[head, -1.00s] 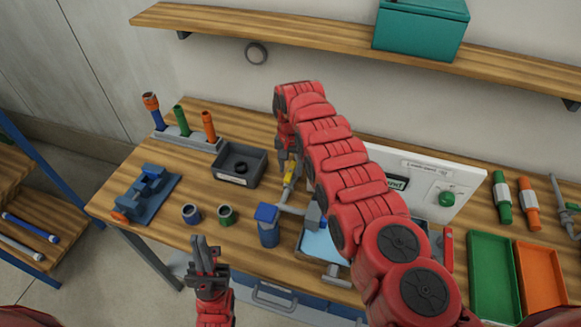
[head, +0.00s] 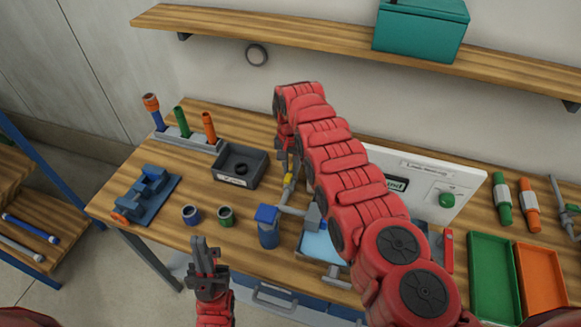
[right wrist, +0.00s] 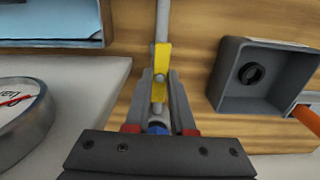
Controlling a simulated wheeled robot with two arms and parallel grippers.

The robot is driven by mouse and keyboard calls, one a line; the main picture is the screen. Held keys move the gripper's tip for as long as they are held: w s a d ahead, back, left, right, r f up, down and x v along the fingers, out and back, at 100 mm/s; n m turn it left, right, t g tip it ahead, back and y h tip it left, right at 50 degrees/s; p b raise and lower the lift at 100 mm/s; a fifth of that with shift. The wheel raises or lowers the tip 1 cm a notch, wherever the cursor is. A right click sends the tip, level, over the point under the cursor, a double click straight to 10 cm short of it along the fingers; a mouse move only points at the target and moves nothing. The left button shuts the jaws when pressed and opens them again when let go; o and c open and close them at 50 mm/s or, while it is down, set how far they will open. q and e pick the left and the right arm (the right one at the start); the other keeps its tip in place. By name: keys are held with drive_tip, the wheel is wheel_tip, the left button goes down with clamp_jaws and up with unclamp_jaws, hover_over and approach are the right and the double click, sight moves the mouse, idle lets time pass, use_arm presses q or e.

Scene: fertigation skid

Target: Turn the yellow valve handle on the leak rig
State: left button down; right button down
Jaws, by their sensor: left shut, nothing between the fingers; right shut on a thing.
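The yellow valve handle (head: 288,183) is on the leak rig, whose grey pipe (head: 291,210) and blue-topped cylinder (head: 268,226) stand on the bench. My right gripper (head: 291,160) reaches down at the handle's far end, partly hidden by my own arm. In the right wrist view the yellow handle (right wrist: 161,72) lies between the two fingers of my right gripper (right wrist: 160,82), which are closed on it. A small blue part shows below it, between the fingers. My left gripper (head: 204,250) is shut and empty, pointing up in front of the bench's near edge.
A dark grey box (head: 240,165) with a black ring in it stands left of the handle. Two small cups, a blue vise (head: 148,193) and a rack of upright tubes (head: 190,139) are further left. A white panel (head: 440,190) with a green knob stands right. Green and orange trays lie far right.

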drive_tip(key=m, duration=0.2)
drive_tip(key=shift+w+m, duration=0.1)
drive_tip(key=shift+m, duration=0.2)
drive_tip(key=m+b, duration=0.2)
drive_tip(key=shift+f+m, duration=0.15)
drive_tip(key=shift+m, duration=0.15)
drive_tip(key=m+b, duration=0.5)
drive_tip(key=b, duration=0.1)
drive_tip(key=shift+m, duration=0.3)
drive_tip(key=m+b, duration=0.1)
drive_tip(key=m, duration=0.1)
drive_tip(key=shift+m+b, duration=0.3)
drive_tip(key=shift+b, duration=0.1)
drive_tip(key=shift+m, duration=0.8)
drive_tip(key=shift+m+b, duration=0.4)
drive_tip(key=shift+m, duration=0.8)
drive_tip(key=c, duration=0.8)
unclamp_jaws()
